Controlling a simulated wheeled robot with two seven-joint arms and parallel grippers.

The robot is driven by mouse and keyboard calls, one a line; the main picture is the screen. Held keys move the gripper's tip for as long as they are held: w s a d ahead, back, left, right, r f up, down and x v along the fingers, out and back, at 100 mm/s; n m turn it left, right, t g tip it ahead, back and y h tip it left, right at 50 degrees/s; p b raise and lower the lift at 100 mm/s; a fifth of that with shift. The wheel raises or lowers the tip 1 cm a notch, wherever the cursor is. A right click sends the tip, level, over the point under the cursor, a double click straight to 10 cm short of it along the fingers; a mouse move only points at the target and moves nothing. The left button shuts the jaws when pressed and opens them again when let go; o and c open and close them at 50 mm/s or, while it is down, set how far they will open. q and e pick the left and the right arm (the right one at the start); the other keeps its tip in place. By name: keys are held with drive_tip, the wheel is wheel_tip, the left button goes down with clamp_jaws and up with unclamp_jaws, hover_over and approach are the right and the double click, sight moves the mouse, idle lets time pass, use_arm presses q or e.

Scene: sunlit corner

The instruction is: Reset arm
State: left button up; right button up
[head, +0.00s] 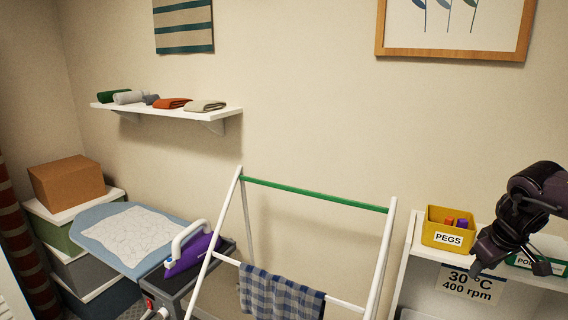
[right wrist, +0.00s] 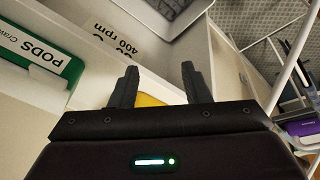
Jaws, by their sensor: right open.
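My right gripper (head: 541,266) is at the right of the head view, in front of the white shelf unit and beside the yellow pegs box (head: 449,232). In the right wrist view its two dark fingers (right wrist: 160,86) stand apart with nothing between them. A bit of yellow shows behind and between the fingers. My left gripper does not show in either view.
A PODS box (head: 521,262) stands by the right gripper. A white drying rack (head: 388,251) with a checked cloth (head: 280,294) stands in the middle. An ironing board (head: 93,218) and purple iron (head: 192,252) are at left. A wall shelf (head: 165,109) holds rolled cloths.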

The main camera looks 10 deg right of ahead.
drive_tip(key=s+a+f+n+t, duration=0.1)
drive_tip(key=s+a+f, duration=0.1)
drive_tip(key=f, duration=0.6)
drive_tip(key=s+a+f+n, duration=0.1)
drive_tip(key=s+f+n, duration=0.15)
drive_tip(key=f, duration=0.65)
drive_tip(key=s+a+f+t, duration=0.1)
drive_tip(key=s+a+f, duration=0.1)
drive_tip(key=a+f, duration=0.3)
drive_tip(key=s+a+f+t, duration=0.1)
drive_tip(key=s+a+f, duration=0.15)
drive_tip(key=a, duration=0.35)
drive_tip(key=s+a+r+m+g+y, duration=0.1)
drive_tip(key=s+a+r, duration=0.2)
drive_tip(key=a, duration=0.5)
drive_tip(key=s+a+r+m+g, duration=0.1)
drive_tip(key=s+a+r, duration=0.15)
drive_tip(key=a, duration=0.55)
drive_tip(key=s+a+r+g+y, duration=0.15)
drive_tip(key=s+a, duration=0.25)
drive_tip(key=a, duration=0.4)
drive_tip(key=s+f+b, duration=0.3)
drive_tip(key=f, duration=3.1)
drive_tip(key=s+d+f+g+b, duration=0.1)
drive_tip(key=s+d+f+g, duration=0.1)
drive_tip(key=s+f, duration=1.6)
drive_tip(key=shift+s+d+h+b, duration=0.35)
drive_tip(key=shift+d+b, duration=0.05)
drive_tip(key=shift+d, duration=0.25)
